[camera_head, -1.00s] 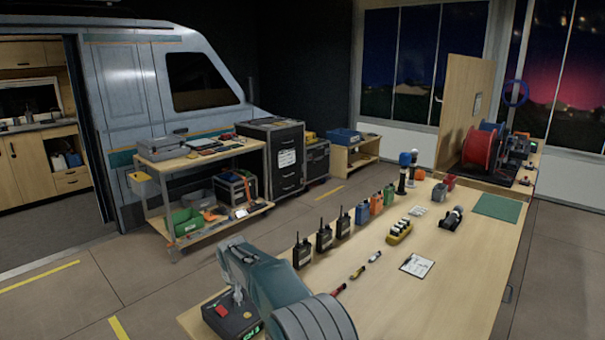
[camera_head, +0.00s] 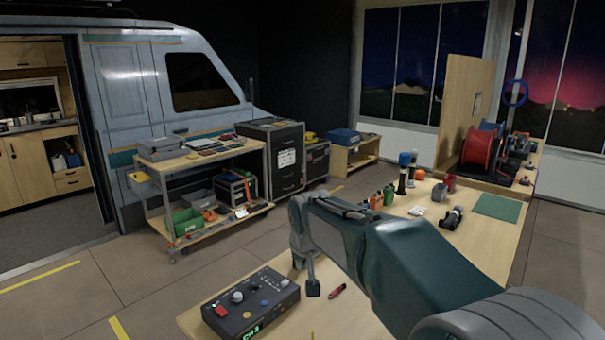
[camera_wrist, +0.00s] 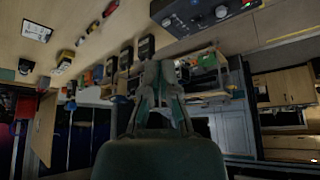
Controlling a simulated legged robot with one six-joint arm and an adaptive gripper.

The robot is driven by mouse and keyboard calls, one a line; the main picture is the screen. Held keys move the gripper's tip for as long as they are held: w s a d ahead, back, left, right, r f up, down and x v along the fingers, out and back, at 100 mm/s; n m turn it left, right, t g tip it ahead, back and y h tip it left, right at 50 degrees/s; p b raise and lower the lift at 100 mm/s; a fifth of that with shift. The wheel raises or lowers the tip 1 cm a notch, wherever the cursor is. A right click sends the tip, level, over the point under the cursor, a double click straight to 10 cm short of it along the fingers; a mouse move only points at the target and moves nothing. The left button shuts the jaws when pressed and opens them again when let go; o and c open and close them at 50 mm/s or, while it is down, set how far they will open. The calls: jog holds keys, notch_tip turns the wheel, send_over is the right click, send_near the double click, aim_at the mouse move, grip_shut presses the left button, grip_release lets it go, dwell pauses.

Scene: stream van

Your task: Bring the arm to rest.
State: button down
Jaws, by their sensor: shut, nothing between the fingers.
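My arm reaches in from the lower right of the head view, over the workbench (camera_head: 215,315). My gripper (camera_head: 312,287) is at the arm's left end, close to the right side of the control box (camera_head: 251,305). In the wrist view my gripper (camera_wrist: 160,68) shows with its fingers together and nothing held. That view is upside down, with the bench at the top. My arm hides the middle of the bench in the head view, including the handheld radios, which show in the wrist view (camera_wrist: 146,48).
A red marker (camera_head: 337,291) lies right of the control box. Bottles (camera_head: 389,194), a black device (camera_head: 451,218) and a green mat (camera_head: 498,207) are farther back. A red cable reel (camera_head: 480,148) stands at the far end.

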jog(key=s+d+r+m, duration=0.1)
jog(key=s+d+r, duration=0.1)
jog(key=s+d, duration=0.5)
jog(key=s+d+r, duration=0.2)
jog(key=s+d, duration=0.2)
jog(key=s, duration=0.6)
jog(key=s+d+f, duration=0.2)
jog(key=s, duration=0.5)
jog(key=s+d+f+m+h, duration=0.1)
jog(key=s+d+f, duration=0.1)
jog(key=s, duration=0.5)
jog(key=shift+s+d+f, duration=0.15)
jog(key=shift+s+f, duration=0.1)
jog(key=shift+f, duration=0.45)
